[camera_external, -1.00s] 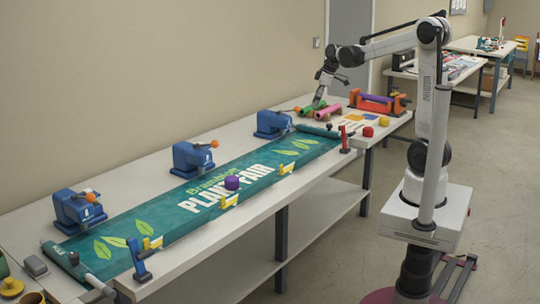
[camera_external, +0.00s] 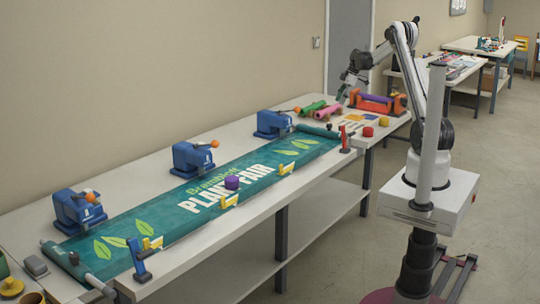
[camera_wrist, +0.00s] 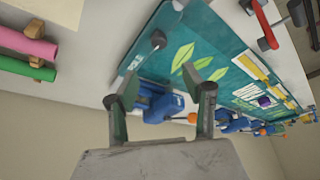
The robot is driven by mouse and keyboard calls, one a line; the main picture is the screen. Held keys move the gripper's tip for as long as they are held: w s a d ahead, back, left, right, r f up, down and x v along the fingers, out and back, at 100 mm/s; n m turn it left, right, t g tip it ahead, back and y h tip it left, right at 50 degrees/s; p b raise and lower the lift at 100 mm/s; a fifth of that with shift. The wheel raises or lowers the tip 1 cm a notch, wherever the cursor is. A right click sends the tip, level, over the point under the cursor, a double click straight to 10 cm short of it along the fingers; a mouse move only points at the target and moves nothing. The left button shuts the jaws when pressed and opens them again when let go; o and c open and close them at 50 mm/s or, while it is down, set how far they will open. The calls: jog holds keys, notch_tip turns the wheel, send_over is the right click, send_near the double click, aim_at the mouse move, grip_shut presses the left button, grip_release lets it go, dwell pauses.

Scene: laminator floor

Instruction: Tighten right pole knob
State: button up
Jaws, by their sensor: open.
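The teal banner (camera_external: 225,185) lies flat along the long table. Its right pole (camera_external: 318,131) runs across the far right end. A small dark knob (camera_wrist: 158,39) stands on that pole in the wrist view, above the middle of the gripper fingers. My gripper (camera_wrist: 160,88) is open and empty, with a clear gap between its fingers and apart from the knob. In the external view my gripper (camera_external: 344,96) is above the far end of the table, beyond the right pole. The knob is too small to make out clearly there.
Blue clamp units (camera_external: 273,124) with orange knobs line the wall side. A red upright clamp (camera_external: 345,138) stands near the right pole. Pink (camera_external: 328,112) and green rolls and an orange roller stand (camera_external: 378,103) occupy the far end. A purple knob (camera_external: 232,182) is on the banner.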

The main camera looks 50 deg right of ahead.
aim_at(329, 127)
jog(key=p+x, duration=0.1)
jog(key=x, duration=1.3)
jog(key=shift+d, duration=0.15)
jog(key=shift+s, duration=0.1)
grip_shut()
